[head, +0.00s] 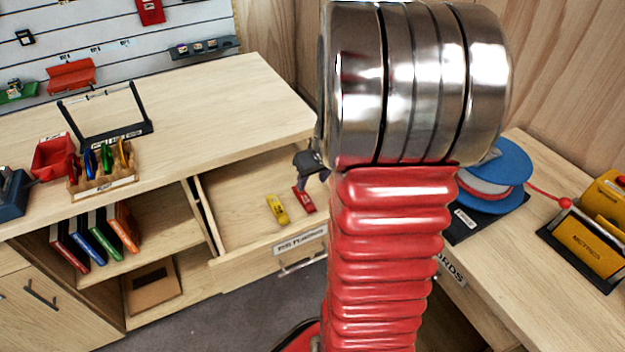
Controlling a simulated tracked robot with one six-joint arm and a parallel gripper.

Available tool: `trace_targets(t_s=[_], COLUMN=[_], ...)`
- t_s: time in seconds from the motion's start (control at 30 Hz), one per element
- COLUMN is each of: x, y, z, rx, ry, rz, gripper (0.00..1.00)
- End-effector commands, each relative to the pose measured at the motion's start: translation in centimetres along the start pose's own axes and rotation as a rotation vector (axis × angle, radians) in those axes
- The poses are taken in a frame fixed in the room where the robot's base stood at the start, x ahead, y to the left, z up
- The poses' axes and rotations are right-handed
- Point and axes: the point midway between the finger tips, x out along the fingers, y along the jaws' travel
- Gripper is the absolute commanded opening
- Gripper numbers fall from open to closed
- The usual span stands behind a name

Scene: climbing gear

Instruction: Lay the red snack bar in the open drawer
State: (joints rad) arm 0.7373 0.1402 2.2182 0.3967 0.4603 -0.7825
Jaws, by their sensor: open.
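The red snack bar (304,200) appears to lie on the floor of the open drawer (235,222), beside a yellow bar (277,209) and apart from it. The drawer is pulled out from under the wooden counter and has a label on its front. My gripper (312,172) is open, just beyond the red bar in the picture and apparently above the drawer. My own arm hides much of the gripper and the drawer's right side. I cannot tell the exact gap between the jaws and the bar.
The counter (215,105) holds a black frame (105,115), a red bin (54,158) and a wooden rack (103,180). Books (95,237) stand on a shelf left of the drawer. A blue rope spool (500,180) and a yellow case (590,235) sit on the right bench.

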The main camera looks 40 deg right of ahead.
Motion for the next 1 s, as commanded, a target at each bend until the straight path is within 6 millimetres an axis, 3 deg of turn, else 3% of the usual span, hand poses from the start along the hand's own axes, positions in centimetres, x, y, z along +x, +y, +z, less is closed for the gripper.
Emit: trace_targets(t_s=[0.57, 0.77, 1.0], x=[-0.2, -2.6, -7.5], y=[-0.4, -3.8, -10.8], z=[-0.1, -0.8, -0.6], rx=[-0.004, -0.038, -0.101], ry=[0.002, 0.014, 0.029], rz=[-0.002, -0.019, -0.053], gripper=[0.44, 0.44, 0.44])
